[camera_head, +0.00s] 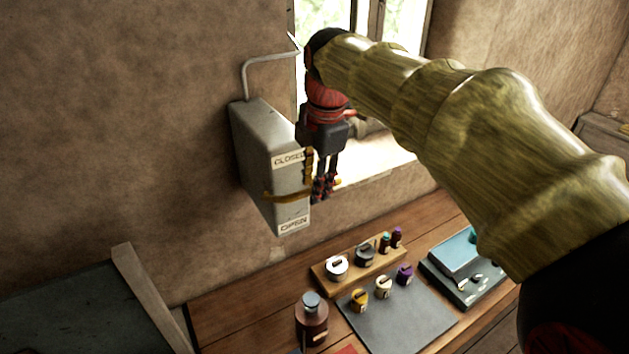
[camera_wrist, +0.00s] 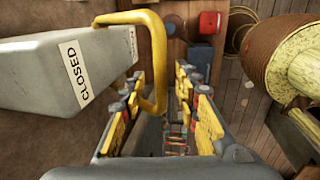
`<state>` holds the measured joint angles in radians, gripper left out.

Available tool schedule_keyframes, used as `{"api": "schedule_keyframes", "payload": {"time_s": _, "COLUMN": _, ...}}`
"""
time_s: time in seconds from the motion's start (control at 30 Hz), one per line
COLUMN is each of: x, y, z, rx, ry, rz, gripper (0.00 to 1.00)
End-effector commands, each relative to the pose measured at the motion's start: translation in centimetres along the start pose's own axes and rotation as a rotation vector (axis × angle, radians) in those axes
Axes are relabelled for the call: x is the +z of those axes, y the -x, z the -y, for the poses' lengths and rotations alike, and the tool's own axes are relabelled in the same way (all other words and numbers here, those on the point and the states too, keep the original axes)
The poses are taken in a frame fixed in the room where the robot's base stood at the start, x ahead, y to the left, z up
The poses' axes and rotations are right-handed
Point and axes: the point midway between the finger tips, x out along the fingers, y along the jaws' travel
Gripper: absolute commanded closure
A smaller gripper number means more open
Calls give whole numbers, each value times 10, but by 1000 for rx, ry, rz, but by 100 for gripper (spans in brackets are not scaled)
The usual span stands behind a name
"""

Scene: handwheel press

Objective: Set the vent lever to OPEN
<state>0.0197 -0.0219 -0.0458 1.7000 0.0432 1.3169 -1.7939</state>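The vent box (camera_head: 262,160) is a pale grey box on the wall. Its front has a CLOSED label (camera_head: 288,159) near the top and an OPEN label (camera_head: 293,225) at the bottom. The yellow vent lever (camera_head: 283,197) crosses the front between the two labels. In the wrist view the bent lever (camera_wrist: 157,55) reaches from the box into the gap between my fingers. Contact cannot be told.
A grey pipe (camera_head: 270,57) rises above the box beside the window. A wooden bench (camera_head: 235,305) below holds a brown bottle (camera_head: 312,325), a wooden rack (camera_head: 325,275) with small jars, a grey mat (camera_head: 400,320) and a teal-topped case (camera_head: 458,252).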

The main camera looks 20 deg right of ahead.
Motion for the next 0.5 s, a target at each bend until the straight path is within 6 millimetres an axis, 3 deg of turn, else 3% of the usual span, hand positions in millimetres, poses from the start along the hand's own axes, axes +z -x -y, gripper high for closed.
{"api": "schedule_keyframes", "payload": {"time_s": 0.5, "x": 0, "y": 0, "z": 0, "rx": 0, "ry": 0, "rz": 0, "gripper": 94}}
